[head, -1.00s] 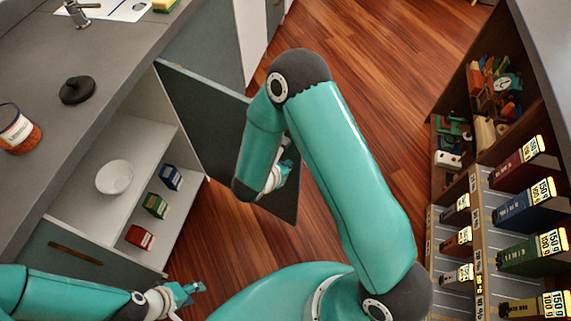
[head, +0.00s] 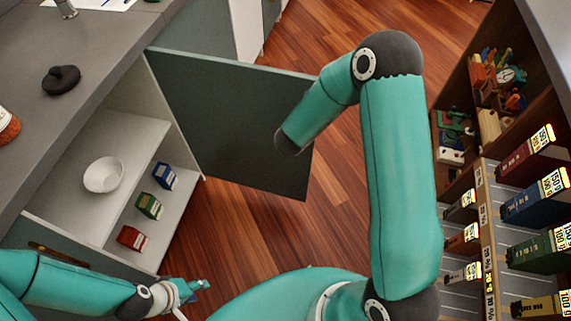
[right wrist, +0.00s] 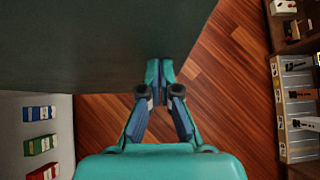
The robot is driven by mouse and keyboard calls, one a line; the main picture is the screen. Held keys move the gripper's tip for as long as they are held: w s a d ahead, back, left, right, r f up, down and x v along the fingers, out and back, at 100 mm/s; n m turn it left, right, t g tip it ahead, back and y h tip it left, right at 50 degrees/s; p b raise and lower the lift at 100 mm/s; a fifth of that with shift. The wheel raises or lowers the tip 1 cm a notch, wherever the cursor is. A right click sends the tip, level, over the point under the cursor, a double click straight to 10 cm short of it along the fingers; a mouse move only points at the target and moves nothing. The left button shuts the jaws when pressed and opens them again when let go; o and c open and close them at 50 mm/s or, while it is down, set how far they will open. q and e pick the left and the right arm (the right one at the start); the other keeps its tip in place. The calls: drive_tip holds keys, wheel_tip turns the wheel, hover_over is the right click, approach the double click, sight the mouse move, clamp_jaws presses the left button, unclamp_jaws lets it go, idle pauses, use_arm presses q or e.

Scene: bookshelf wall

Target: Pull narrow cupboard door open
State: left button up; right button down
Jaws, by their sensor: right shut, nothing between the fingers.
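The narrow cupboard door (head: 220,120) is a dark grey-green panel. It stands wide open, swung out from the cupboard (head: 187,145) over the wood floor. In the right wrist view the door (right wrist: 90,45) fills the upper left. My right gripper (right wrist: 160,70) is shut and empty, with its fingertips at the door's free edge; I cannot tell if they touch it.
Inside the cupboard are a white bowl (head: 104,175) and blue (head: 164,176), green (head: 149,206) and red (head: 132,238) boxes. A black lid (head: 61,79) lies on the grey counter. Wood floor lies between.

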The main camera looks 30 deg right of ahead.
drive_tip(key=shift+w+d+r, duration=0.1)
drive_tip(key=shift+w+d, duration=0.15)
drive_tip(key=shift+d, duration=0.1)
drive_tip(key=shift+s+a, duration=0.1)
